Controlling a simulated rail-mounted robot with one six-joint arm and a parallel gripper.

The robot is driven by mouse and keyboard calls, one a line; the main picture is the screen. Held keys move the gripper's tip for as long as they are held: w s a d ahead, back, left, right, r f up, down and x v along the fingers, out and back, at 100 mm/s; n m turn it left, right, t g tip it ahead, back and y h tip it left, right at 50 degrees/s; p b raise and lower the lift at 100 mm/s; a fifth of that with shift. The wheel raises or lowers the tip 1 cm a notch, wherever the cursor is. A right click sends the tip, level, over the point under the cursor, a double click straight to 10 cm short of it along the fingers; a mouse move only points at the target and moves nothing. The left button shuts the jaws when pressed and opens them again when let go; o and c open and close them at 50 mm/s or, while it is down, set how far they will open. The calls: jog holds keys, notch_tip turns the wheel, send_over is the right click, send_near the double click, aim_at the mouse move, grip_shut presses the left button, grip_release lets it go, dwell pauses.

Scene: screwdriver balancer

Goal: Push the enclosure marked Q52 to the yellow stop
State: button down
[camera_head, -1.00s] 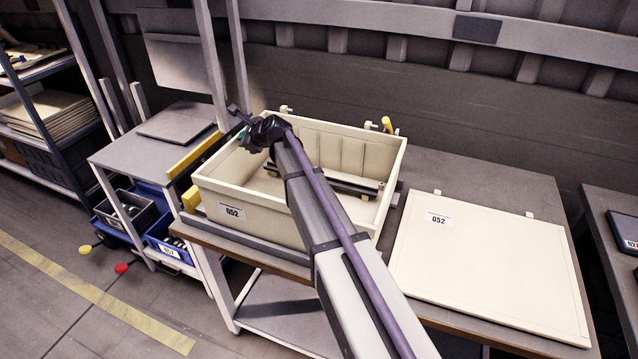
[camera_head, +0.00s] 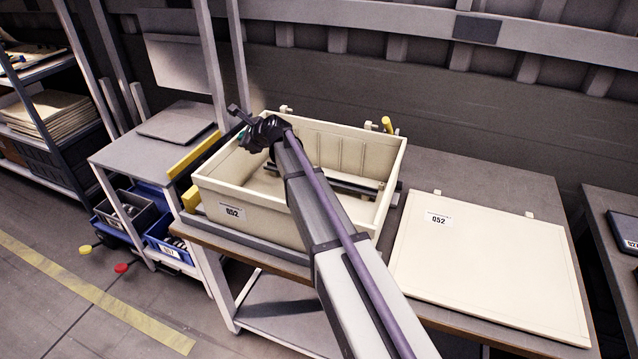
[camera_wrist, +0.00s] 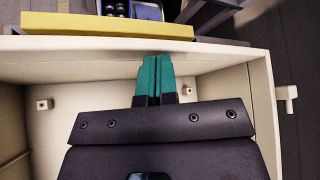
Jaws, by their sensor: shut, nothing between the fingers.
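The enclosure marked Q52 (camera_head: 255,210) is an open cream box on the table, its label on the near wall. A loose cream lid (camera_head: 490,262) with the same marking lies flat to its right. The yellow stop (camera_head: 194,154) is a bar along the box's left end. In the wrist view the yellow bar (camera_wrist: 105,26) runs just beyond the box wall (camera_wrist: 60,58), with little or no visible gap. My gripper (camera_wrist: 156,62) is shut and empty, its green fingertips at the inner side of that wall. Whether they touch it I cannot tell.
A dark rail (camera_head: 345,184) lies inside the box. A side table (camera_head: 150,150) stands beyond the yellow bar, with blue bins (camera_head: 170,245) below it. A rack of panels (camera_head: 50,120) stands at far left. The table behind the lid is clear.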

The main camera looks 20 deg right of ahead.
jog(key=shift+w+a, duration=2.8)
jog(key=shift+w, duration=0.05)
notch_tip(320, 180, up, 15)
jog(key=s+d+p, duration=0.1)
jog(key=s+p, duration=0.1)
jog(key=p, duration=1.3)
jog(key=shift+d, duration=0.4)
